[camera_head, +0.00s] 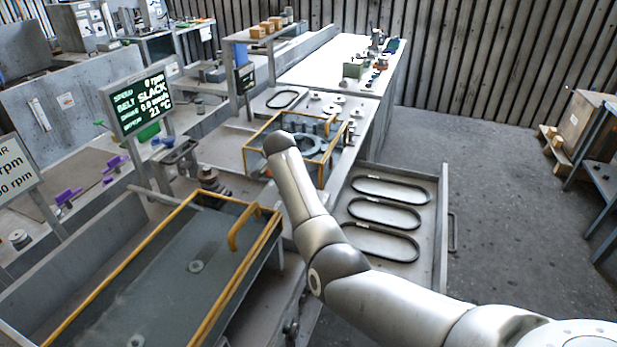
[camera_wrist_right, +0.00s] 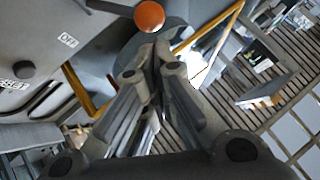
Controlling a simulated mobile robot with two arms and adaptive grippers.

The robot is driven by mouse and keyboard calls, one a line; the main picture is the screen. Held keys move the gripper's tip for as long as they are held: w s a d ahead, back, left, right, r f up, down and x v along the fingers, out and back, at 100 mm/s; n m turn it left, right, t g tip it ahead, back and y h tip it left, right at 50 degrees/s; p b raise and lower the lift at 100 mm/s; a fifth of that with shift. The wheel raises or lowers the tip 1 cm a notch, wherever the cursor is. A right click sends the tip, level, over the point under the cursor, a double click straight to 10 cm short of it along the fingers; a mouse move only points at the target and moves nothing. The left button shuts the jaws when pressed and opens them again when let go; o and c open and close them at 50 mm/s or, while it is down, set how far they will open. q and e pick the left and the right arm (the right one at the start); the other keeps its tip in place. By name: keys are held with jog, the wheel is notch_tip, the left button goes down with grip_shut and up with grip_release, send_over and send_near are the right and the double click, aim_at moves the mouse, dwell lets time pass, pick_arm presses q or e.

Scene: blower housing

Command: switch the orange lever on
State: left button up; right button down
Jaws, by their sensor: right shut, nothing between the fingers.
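The orange lever shows in the right wrist view as a round orange knob (camera_wrist_right: 149,15) at the top edge of the picture. An OFF label (camera_wrist_right: 68,40) is on the grey panel to its left. My right gripper (camera_wrist_right: 153,50) is shut and empty, with its fingertips just below the knob in the picture. I cannot tell whether they touch it. In the head view my right arm reaches in from the lower right, and neither its gripper nor the lever can be made out. My left gripper is in neither view.
A display (camera_head: 142,100) reads BELT SLACK and 0 rpm. A yellow-framed clear guard (camera_head: 185,270) lies at lower left, and a smaller yellow-framed guard (camera_head: 250,150) stands behind my arm. An open drawer (camera_head: 345,225) holds black belts (camera_head: 385,213).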

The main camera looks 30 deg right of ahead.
jog(key=shift+r, duration=0.2)
jog(key=shift+r+p, duration=0.7)
jog(key=shift+p, duration=0.05)
jog(key=v, duration=1.2)
dwell(0.4)
